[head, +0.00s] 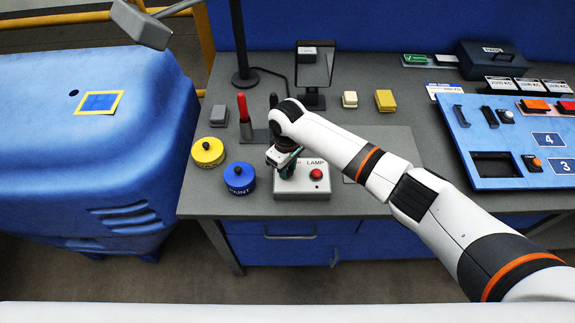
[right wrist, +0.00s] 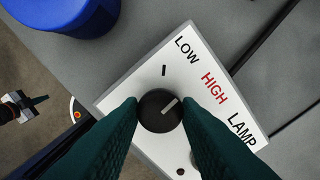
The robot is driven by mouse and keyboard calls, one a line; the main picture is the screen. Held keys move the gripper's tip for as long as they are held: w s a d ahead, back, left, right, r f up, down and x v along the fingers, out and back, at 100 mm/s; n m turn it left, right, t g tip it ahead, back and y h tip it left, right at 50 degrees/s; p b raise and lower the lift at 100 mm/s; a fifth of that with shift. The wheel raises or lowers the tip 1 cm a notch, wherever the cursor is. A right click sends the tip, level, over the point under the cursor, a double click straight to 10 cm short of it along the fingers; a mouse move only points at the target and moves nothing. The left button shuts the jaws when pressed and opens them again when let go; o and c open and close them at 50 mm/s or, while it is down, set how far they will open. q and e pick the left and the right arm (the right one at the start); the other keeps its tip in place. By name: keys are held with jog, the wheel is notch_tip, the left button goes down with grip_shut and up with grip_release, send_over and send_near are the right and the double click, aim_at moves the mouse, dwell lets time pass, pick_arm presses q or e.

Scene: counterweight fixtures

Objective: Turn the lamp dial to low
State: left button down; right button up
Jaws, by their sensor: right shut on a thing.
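The grey lamp box (head: 315,183) sits near the front edge of the bench, with a red button (head: 316,174) on its top. In the right wrist view its white panel (right wrist: 200,68) reads LOW, HIGH and LAMP. The round black dial (right wrist: 155,118) has a pale pointer line aimed up and right, toward HIGH and away from the tick mark near LOW. My right gripper (right wrist: 160,112) is shut on the dial, with a teal finger on each side. In the head view my right gripper (head: 286,168) covers the dial. My left gripper is not in the head view.
A yellow pot (head: 207,152) and a blue pot (head: 240,177) stand close left of the box. A mirror (head: 314,68) and a black pole (head: 238,40) stand behind. A blue panel (head: 490,165) with switches is at the right. Blue moulded housing (head: 130,150) fills the left.

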jog(key=n, duration=0.3)
jog(key=shift+r+n, duration=0.1)
jog(key=shift+n, duration=0.3)
jog(key=shift+w+n, duration=0.1)
jog(key=shift+n, duration=1.9)
jog(key=o, duration=1)
jog(key=shift+c, duration=0.2)
notch_tip(320, 180, up, 12)
jog(key=b, duration=0.3)
jog(key=shift+b, duration=0.35)
